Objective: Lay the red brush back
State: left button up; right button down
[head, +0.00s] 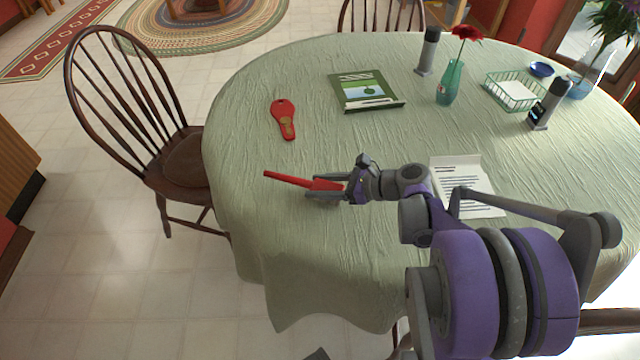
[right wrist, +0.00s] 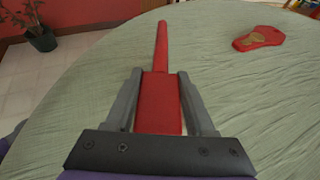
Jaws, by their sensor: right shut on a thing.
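The red brush (head: 287,179) is a long red piece with a thin handle and a wider block. My right gripper (head: 328,189) is shut on its wider part, and the thin end points left, away from the gripper. In the right wrist view the brush (right wrist: 160,98) lies between both fingers of the gripper (right wrist: 160,105). It is low over the green tablecloth; I cannot tell whether it touches. A flat red rest (head: 284,117) with a gold-brown pattern lies on the table behind the brush; it also shows in the right wrist view (right wrist: 258,38).
The round table (head: 300,240) has a wrinkled green cloth. Cloth around the brush is clear. A wooden chair (head: 150,130) stands left.

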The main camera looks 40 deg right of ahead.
jog(key=shift+f, duration=0.15)
jog(key=shift+c, duration=0.8)
grip_release()
jog(key=p+v, duration=0.2)
jog(key=v, duration=0.9)
